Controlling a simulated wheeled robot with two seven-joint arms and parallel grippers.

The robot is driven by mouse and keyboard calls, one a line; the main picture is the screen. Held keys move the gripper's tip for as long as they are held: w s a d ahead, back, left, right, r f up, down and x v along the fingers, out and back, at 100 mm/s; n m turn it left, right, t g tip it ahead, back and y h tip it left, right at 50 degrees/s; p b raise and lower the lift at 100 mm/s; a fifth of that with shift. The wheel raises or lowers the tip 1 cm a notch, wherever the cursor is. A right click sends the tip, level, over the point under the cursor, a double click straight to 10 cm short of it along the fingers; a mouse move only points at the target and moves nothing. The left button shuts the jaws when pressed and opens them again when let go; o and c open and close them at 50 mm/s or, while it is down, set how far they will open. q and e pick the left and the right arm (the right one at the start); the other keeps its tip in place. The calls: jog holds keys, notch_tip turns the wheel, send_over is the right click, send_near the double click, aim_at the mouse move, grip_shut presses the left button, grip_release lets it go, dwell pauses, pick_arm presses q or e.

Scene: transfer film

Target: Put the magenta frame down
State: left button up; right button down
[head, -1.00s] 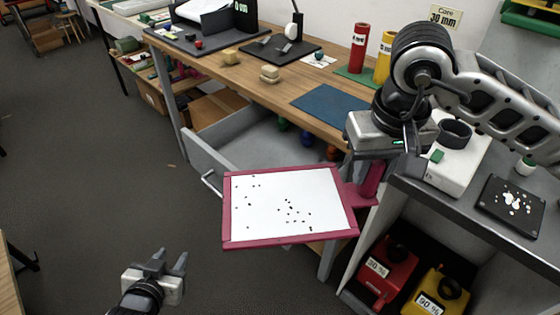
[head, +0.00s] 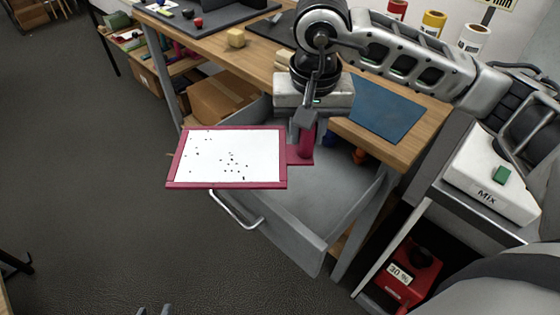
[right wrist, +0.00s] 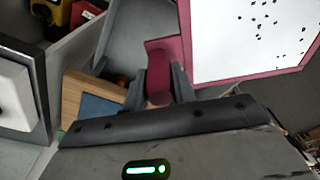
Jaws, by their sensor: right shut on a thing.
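The magenta frame (head: 283,181) surrounds a white sheet (head: 230,157) with scattered dark specks. My right gripper (head: 305,122) is shut on its magenta handle (head: 305,145) and holds the frame in the air, partly over the open grey drawer. In the right wrist view the handle (right wrist: 162,72) sits between both fingers, with the frame (right wrist: 186,40) at the upper right. Only the fingertips of my left gripper (head: 154,311) show at the bottom edge of the head view; they look apart and empty.
The open drawer (head: 283,238) juts out below the wooden bench (head: 425,120). A blue mat (head: 385,108) lies on the bench, with a wooden block (head: 236,37) farther left. A white "Mix" box (head: 490,180) stands at right, above a red container (head: 410,275).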

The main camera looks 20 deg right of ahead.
jog(key=shift+w+d+f+m+g+h+b, duration=0.15)
jog(key=shift+d+f+m+b, duration=1)
jog(key=shift+f, duration=2.4)
jog(key=shift+w+d+f+m+g+h+b, duration=0.1)
jog(key=shift+w+d+f+m+b, duration=0.2)
jog(key=shift+f+m, duration=2.4)
jog(key=shift+w+d+f+m+g+h+b, duration=0.15)
jog(key=shift+d+f+m+b, duration=0.65)
jog(key=shift+f, duration=3.6)
jog(key=c, duration=1.1)
grip_release()
jog(key=shift+s+a, duration=0.1)
jog(key=shift+s, duration=0.05)
jog(key=shift+c, duration=0.2)
notch_tip(320, 180, up, 12)
jog(key=a, duration=0.1)
jog(key=shift+s+a, duration=0.15)
jog(key=shift+s, duration=0.1)
